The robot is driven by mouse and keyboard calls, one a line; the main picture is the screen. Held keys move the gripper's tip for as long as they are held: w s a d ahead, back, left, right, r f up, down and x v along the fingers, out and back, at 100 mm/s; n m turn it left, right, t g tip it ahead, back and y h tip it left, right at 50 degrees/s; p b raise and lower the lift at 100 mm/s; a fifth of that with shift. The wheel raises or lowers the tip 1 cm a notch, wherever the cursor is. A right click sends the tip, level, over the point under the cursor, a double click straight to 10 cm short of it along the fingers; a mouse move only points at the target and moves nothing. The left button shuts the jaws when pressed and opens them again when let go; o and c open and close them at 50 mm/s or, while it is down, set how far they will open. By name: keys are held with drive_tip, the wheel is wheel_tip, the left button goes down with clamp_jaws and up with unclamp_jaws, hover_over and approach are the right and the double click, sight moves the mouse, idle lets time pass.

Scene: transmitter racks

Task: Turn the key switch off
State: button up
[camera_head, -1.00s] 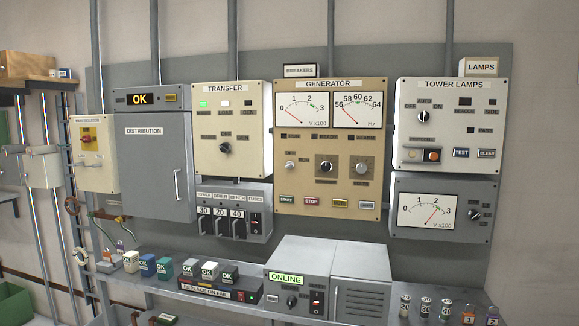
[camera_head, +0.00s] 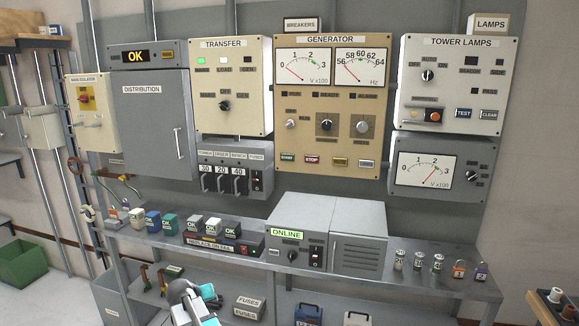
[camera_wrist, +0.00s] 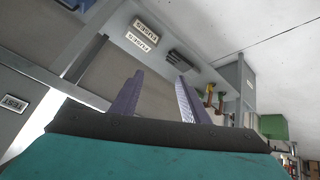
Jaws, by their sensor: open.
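The tan generator panel (camera_head: 350,150) hangs on the grey wall board. On its left side, under two dials, a small silver switch (camera_head: 291,124) looks like the key switch. Its exact position is too small to read. My gripper (camera_wrist: 160,75) is open and empty in the wrist view, with two purple fingers apart. In the head view my arm's end (camera_head: 200,298) shows at the bottom, below the shelf and well below the generator panel. The key switch is not in the wrist view.
A grey shelf (camera_head: 325,271) juts out below the panels, carrying the online unit (camera_head: 287,235), several small OK blocks and several small cylinders. Fuses boxes (camera_head: 249,304) sit on the lower shelf. A green bin (camera_head: 25,263) stands on the floor at left.

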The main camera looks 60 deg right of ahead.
drive_tip(key=d+r+m+t+h+p, duration=0.1)
drive_tip(key=d+r, duration=0.5)
drive_tip(key=r, duration=0.2)
drive_tip(key=d+r+m+h, duration=0.1)
drive_tip(key=d+r+h, duration=0.1)
drive_tip(key=d+r, duration=0.45)
drive_tip(key=m+h+p, duration=0.2)
drive_tip(key=m+h, duration=0.3)
drive_tip(key=h, duration=0.2)
approach(288, 125)
drive_tip(key=s+v, duration=0.1)
drive_tip(key=v, duration=0.4)
drive_tip(key=shift+w+d+r, duration=0.15)
drive_tip(key=shift+w+d, duration=0.05)
drive_tip(key=shift+w, duration=0.05)
drive_tip(key=shift+d, duration=0.1)
drive_tip(key=shift+p+x, duration=2.3)
drive_tip(key=shift+x, duration=4.55)
drive_tip(key=shift+w, duration=0.2)
